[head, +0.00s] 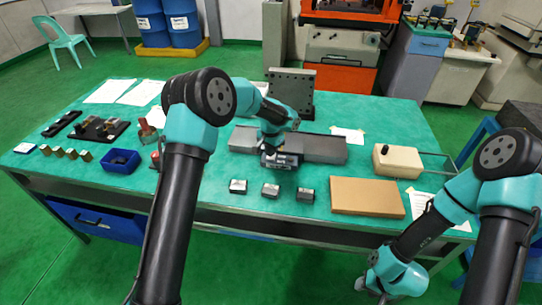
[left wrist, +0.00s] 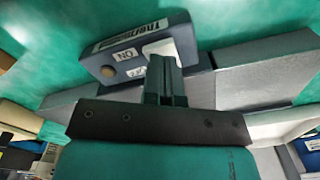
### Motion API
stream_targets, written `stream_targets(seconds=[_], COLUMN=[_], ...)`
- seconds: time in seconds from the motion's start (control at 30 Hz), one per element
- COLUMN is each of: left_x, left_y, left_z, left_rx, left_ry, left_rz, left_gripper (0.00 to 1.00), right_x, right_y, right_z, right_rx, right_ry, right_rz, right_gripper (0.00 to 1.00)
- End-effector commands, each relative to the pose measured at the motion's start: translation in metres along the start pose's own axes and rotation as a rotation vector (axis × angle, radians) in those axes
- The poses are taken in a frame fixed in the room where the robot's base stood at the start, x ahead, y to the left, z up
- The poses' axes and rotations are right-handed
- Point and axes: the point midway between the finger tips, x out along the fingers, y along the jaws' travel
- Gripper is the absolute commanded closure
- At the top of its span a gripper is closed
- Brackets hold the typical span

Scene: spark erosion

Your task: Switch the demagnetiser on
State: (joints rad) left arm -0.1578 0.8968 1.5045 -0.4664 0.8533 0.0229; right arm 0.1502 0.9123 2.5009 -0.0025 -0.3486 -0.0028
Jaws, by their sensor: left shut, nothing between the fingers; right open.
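The demagnetiser is probably the dark blue-grey box (head: 284,161) at the middle of the green table, between grey metal blocks. In the left wrist view its box (left wrist: 105,57) carries a partly readable label, an ON mark, a second mark partly hidden, a round tan part (left wrist: 108,71) and a white switch (left wrist: 168,48). My left gripper (head: 269,150) is shut and empty. Its fingertips (left wrist: 163,62) overlap the lower edge of the white switch in the picture; I cannot tell whether they touch it. My right gripper (head: 374,286) is open, low in front of the table, away from the box.
Long grey blocks (head: 325,149) flank the box. A dark upright plate (head: 293,88) stands behind. Small metal blocks (head: 270,190) lie in front. A brown board (head: 367,197) and a cream box (head: 397,161) are to the right, a blue tray (head: 120,161) to the left.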

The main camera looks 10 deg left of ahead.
Motion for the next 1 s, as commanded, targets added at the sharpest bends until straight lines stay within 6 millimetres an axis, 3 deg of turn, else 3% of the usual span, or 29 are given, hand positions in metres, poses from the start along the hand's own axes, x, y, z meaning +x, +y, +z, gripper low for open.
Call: stream_targets(seconds=[1.0], left_x=[0.012], left_y=[0.0], left_z=[0.0], left_rx=[0.0], left_ry=[-0.001], left_rz=[0.0], left_gripper=[1.0], right_x=[0.0], right_y=[0.0], right_z=[0.0], right_rx=[0.0], right_ry=[0.0], right_rz=[0.0], right_gripper=[0.57])
